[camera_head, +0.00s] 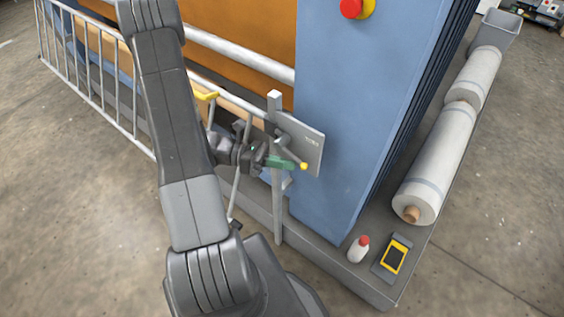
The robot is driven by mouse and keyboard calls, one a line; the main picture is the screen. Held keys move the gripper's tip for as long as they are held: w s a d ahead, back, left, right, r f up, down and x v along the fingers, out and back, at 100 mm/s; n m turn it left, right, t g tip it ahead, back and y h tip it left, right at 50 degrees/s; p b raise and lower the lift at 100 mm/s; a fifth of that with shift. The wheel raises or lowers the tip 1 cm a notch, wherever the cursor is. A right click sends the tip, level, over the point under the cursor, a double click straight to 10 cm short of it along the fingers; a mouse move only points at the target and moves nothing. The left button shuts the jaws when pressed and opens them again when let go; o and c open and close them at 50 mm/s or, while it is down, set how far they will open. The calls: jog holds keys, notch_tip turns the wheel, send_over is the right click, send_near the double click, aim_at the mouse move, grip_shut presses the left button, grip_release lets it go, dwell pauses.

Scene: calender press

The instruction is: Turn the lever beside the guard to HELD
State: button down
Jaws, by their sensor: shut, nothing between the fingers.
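A grey plate (313,146) is fixed to the post (277,215) at the right end of the barred guard (110,60), beside the blue machine housing. It carries small pale lettering too small to read. A thin grey lever with a yellow knob (303,166) lies across the plate, slanting down to the right. My gripper (288,163), with green fingers, is shut and empty. Its tips are just left of the knob; I cannot tell whether they touch it. My gripper's body and the post hide part of the lever's surroundings.
A red emergency button (351,8) sits high on the blue housing (345,110). Wrapped rolls (437,170) lie at the right. Floor is open in front.

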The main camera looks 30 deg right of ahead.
jog(key=shift+s, duration=0.1)
dwell(0.3)
jog(key=w+a+f+b, duration=0.3)
jog(key=w+a+f, duration=0.3)
jog(key=a, duration=0.3)
jog(key=shift+a+f+b, duration=0.15)
jog(key=shift+f+b, duration=0.15)
jog(key=shift+f, duration=0.2)
